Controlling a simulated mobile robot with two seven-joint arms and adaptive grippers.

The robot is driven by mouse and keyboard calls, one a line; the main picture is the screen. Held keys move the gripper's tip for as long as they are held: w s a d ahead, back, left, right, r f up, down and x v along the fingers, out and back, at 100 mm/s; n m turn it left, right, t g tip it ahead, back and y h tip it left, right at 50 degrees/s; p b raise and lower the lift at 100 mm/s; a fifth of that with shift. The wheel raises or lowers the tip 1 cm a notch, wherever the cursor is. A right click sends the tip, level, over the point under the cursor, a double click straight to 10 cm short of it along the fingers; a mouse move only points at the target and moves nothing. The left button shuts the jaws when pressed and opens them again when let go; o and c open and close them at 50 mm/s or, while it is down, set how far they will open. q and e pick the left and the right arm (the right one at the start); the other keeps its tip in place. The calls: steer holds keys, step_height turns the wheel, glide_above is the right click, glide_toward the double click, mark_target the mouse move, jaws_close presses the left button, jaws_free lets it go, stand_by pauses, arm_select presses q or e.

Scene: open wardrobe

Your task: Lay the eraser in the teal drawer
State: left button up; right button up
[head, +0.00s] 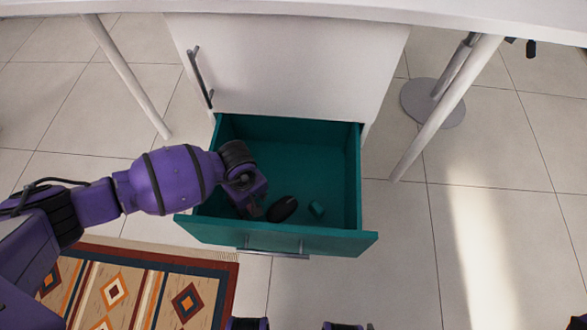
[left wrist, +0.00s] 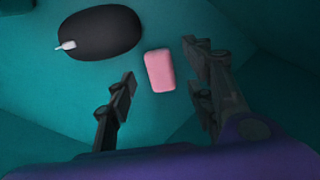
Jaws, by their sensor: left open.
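The pink eraser (left wrist: 160,70) lies on the floor of the teal drawer (head: 340,243), which is pulled open. In the left wrist view the eraser is between and just beyond the two fingertips of my left gripper (left wrist: 159,64), with gaps on both sides. The left gripper is open and reaches down inside the drawer's left front part, as the head view (head: 252,208) shows. There the gripper mostly hides the eraser.
A black computer mouse (head: 283,208) lies in the drawer right of my gripper. A small teal block (head: 316,208) lies farther right. The back and right of the drawer floor are clear. A white cabinet door (head: 290,60) with a dark handle stands above; a patterned rug (head: 140,290) is at lower left.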

arm_select(q)
step_height(320, 180, up, 10)
steer(key=shift+r, duration=0.25)
stand_by(0.6)
